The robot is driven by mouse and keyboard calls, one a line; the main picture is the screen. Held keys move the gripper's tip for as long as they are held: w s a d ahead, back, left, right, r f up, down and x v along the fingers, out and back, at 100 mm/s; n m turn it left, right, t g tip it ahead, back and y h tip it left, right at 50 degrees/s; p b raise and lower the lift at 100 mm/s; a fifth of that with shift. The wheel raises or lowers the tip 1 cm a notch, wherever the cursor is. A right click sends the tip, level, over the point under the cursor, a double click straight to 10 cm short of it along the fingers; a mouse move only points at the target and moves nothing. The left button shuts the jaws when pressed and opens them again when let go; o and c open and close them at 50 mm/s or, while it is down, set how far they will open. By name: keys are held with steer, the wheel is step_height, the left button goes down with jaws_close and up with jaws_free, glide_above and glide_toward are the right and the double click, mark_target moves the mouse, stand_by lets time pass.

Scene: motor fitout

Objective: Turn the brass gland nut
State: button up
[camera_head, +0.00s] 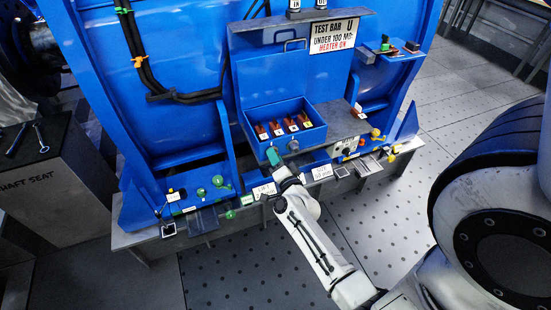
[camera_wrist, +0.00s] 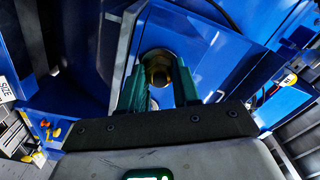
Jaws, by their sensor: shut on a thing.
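The brass gland nut (camera_wrist: 157,74) shows in the wrist view as a round, brownish-gold fitting with a dark centre, set against blue metalwork. My gripper (camera_wrist: 160,84) has its two green fingers on either side of the nut, shut on it. In the head view my gripper (camera_head: 273,156) reaches the front of the blue housing, just below the open blue box. The nut is hidden there behind my gripper and wrist.
The blue box (camera_head: 317,136) above my gripper holds several red-brown pieces with white tags. A grey ledge (camera_head: 340,126) with a small gauge box (camera_head: 346,147) and yellow knobs lies to the right. Green knobs (camera_head: 218,181) sit on the left. A sign (camera_head: 332,36) hangs above.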

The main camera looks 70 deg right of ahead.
steer(key=o, duration=1.1)
steer(key=shift+c, duration=0.2)
steer(key=v, duration=1.1)
steer(key=w+a+f+n+y, duration=0.1)
steer(key=w+a+n+y, duration=0.45)
steer(key=a+n, duration=0.2)
steer(key=w+a+f+n+y, duration=0.1)
steer(key=w+a+n+y, duration=0.3)
steer(key=a+n+y, duration=0.4)
steer(key=s+a+r+n+g, duration=0.2)
steer(key=s+a+n+g, duration=0.4)
steer(key=s, duration=0.7)
steer(key=a+g, duration=0.2)
steer(key=g, duration=0.2)
steer(key=shift+s+g, duration=0.25)
steer(key=shift+g, duration=0.05)
